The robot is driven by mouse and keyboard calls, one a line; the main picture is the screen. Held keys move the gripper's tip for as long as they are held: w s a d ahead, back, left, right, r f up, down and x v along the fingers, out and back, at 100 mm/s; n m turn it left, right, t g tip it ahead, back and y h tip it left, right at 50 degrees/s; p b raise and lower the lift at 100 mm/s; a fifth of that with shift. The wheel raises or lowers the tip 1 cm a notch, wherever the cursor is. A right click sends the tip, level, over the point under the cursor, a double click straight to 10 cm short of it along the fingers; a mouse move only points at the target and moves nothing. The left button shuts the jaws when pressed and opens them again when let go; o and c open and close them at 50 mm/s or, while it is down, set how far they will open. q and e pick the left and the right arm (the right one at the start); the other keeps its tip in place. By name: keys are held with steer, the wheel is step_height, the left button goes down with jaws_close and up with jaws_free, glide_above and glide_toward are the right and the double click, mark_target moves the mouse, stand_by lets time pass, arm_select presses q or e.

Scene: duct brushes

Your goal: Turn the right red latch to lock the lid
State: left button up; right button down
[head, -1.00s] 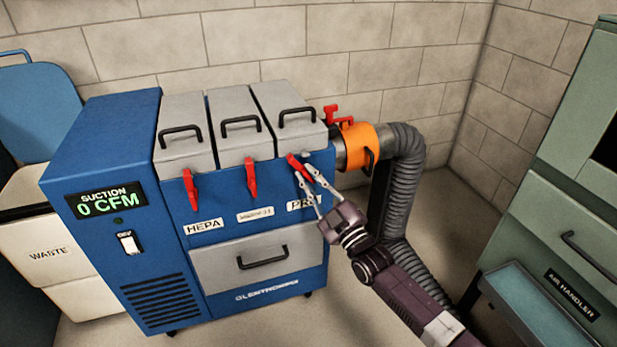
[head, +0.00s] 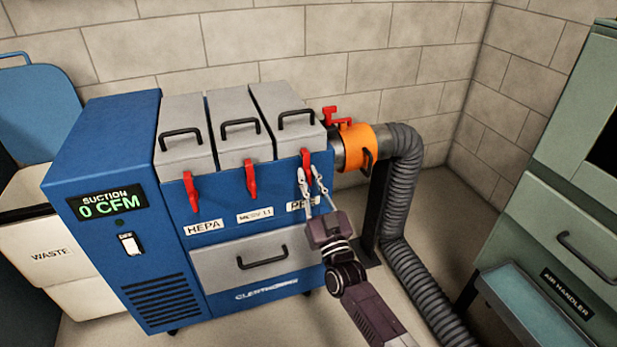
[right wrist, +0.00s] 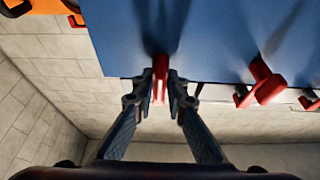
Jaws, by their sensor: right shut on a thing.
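The right red latch (head: 306,161) hangs about straight down on the blue machine's front, below the rightmost grey lid (head: 288,108). Its angle looks much like that of the middle red latch (head: 251,181) and left red latch (head: 191,192). My right gripper (head: 310,178) is shut on the right latch, with a fingertip at each side; its fingers partly hide the latch and the label below. In the right wrist view, the red latch (right wrist: 160,72) stands between the two dark fingertips of the gripper (right wrist: 160,98). My left gripper is not in view.
An orange collar (head: 357,147) and grey corrugated hose (head: 402,180) stand close to the right of the machine. A green air handler (head: 560,205) is farther right. A white waste bin (head: 50,250) stands at the left. Some floor between hose and air handler is bare.

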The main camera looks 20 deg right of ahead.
steer(key=shift+f, duration=0.15)
stand_by(0.3)
steer(key=c, duration=2)
jaws_free()
steer(key=shift+c, duration=0.2)
steer(key=v, duration=1.2)
steer(key=shift+a, duration=0.1)
